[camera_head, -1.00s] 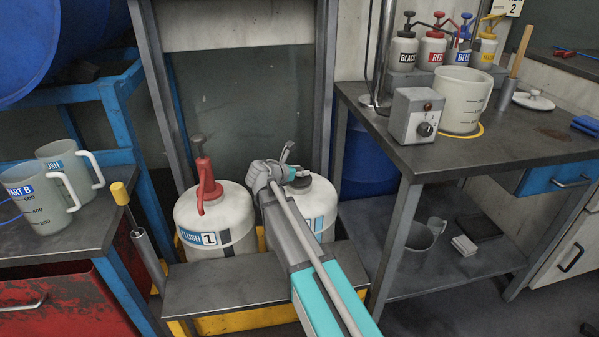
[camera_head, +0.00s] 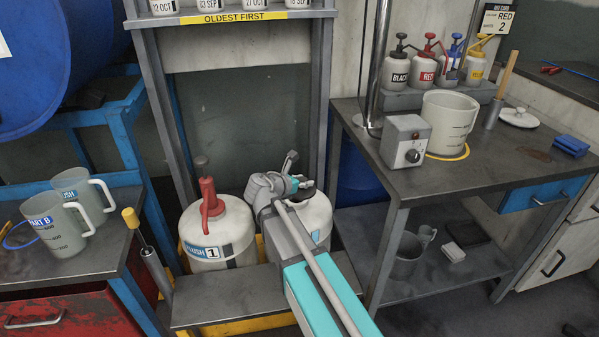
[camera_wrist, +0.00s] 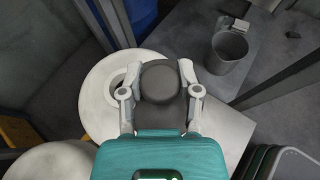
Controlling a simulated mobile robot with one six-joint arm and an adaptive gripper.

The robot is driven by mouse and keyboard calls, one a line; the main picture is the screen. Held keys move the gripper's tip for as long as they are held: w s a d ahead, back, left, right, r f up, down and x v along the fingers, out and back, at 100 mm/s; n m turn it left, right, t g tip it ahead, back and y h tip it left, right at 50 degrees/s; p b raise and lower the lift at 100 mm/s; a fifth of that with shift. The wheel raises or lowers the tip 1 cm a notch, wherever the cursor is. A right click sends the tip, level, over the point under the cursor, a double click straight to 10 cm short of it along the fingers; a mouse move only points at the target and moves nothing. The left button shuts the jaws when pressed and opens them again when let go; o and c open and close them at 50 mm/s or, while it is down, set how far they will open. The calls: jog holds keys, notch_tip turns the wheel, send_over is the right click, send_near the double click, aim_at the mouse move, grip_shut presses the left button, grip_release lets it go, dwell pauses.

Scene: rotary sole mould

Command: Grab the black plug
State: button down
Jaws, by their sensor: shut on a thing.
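The black plug (camera_wrist: 160,82) is a dark round-topped stopper, seen from above in the wrist view. My gripper (camera_wrist: 160,95) is shut on it, one finger on each side. Below it is the white top of a drum (camera_wrist: 100,98).
A white drum marked 1 (camera_head: 215,235) with a red pump stands close on the left. A grey bench step (camera_head: 225,295) is in front. A workbench (camera_head: 440,175) with a beaker (camera_head: 448,120) and pump bottles is on the right. Mugs (camera_head: 55,225) stand at left.

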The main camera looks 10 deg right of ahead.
aim_at(306, 197)
jog(key=shift+s+r+p, duration=0.2)
jog(key=shift+s+r, duration=0.1)
jog(key=shift+s, duration=0.4)
jog(key=shift+s+r+p, duration=0.25)
jog(key=shift+s+r, duration=0.1)
jog(key=shift+s, duration=0.35)
jog(key=shift+s+r+p, duration=0.2)
jog(key=shift+s+r, duration=0.1)
jog(key=shift+s, duration=0.4)
